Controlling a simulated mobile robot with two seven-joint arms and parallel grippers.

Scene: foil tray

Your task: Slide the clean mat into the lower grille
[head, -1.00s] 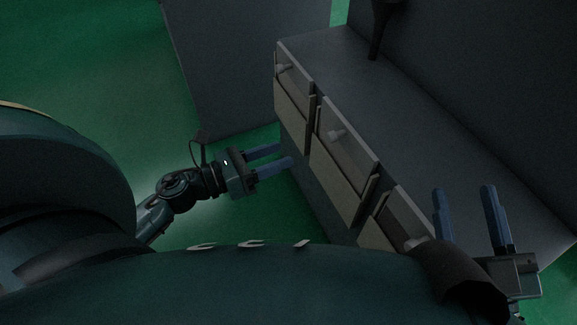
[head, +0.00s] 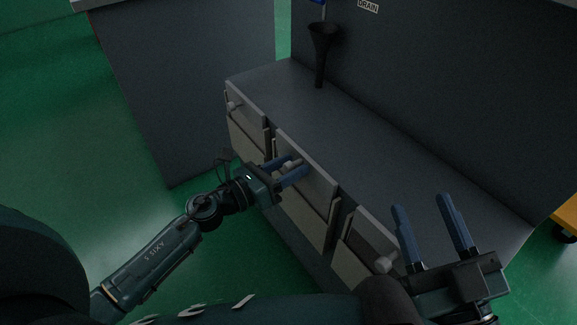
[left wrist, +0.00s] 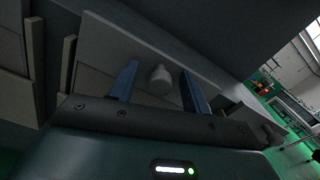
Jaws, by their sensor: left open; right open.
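No mat or grille can be made out for certain. The grey cabinet (head: 352,130) has a row of grey front panels with round knobs, and beige panels (head: 300,208) below them. My left gripper (head: 297,164) is open at the middle panel, its fingers on either side of that panel's knob (head: 285,162). The left wrist view shows the pale knob (left wrist: 160,82) between the two blue fingers, with no clear grip on it. My right gripper (head: 422,202) is open and empty, near the cabinet's right end.
A black funnel (head: 321,50) stands on the cabinet top, near a DRAIN label (head: 368,7) on the back wall. A tall grey block (head: 180,85) stands at the left. The cabinet top is otherwise clear. Green floor lies open at the left, and something yellow (head: 567,215) is at the right edge.

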